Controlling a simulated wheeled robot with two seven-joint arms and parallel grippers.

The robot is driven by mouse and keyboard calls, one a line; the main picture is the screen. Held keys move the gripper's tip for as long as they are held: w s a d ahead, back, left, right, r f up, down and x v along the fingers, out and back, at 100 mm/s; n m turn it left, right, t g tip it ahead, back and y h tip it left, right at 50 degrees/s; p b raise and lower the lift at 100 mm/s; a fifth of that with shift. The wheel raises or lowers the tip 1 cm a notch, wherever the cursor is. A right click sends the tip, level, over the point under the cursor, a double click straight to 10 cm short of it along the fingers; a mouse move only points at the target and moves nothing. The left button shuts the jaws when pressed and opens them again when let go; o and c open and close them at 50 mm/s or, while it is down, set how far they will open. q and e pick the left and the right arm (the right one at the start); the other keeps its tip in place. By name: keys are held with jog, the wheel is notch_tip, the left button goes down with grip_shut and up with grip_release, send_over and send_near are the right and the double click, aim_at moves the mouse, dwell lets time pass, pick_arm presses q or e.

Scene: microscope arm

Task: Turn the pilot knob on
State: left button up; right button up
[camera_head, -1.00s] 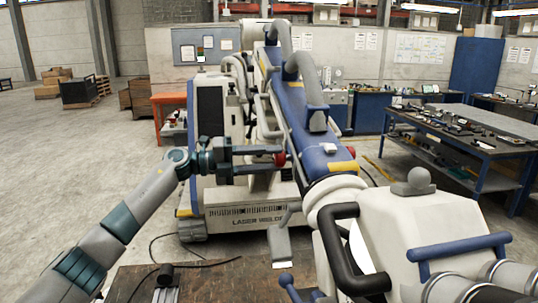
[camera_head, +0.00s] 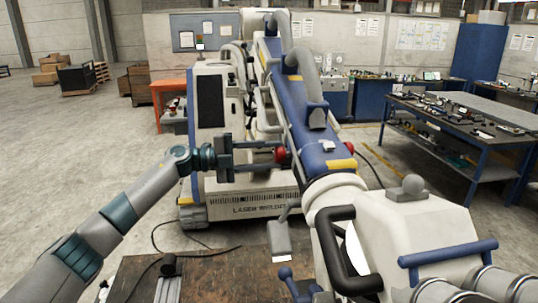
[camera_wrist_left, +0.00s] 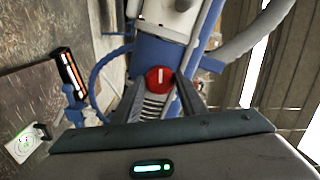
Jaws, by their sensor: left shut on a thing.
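The red pilot knob (camera_head: 281,155) sits on the side of the blue and white microscope arm (camera_head: 312,130). My left gripper (camera_head: 277,156) reaches in from the left with its two dark fingers around the knob, one above and one below. In the left wrist view, the round red knob (camera_wrist_left: 159,78) shows between the fingertips of the left gripper (camera_wrist_left: 160,84), with a short white mark standing upright on its face. The left gripper is shut on the knob. My right gripper is not in view.
The laser welder cabinet (camera_head: 240,204) stands behind my left gripper. A white housing with a black handle (camera_head: 343,250) fills the lower right. A brown tabletop (camera_head: 215,275) is at the bottom. A workbench (camera_head: 470,125) with small parts stands at the right. Open floor lies left.

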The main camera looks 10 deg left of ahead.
pick_arm(q)
jog(key=o, duration=1)
jog(key=shift+a, duration=0.1)
jog(key=b+v, duration=0.8)
jog(key=v, duration=0.9)
jog(key=shift+a+b, duration=0.15)
jog(key=shift+b, duration=0.2)
jog(key=shift+a, duration=0.1)
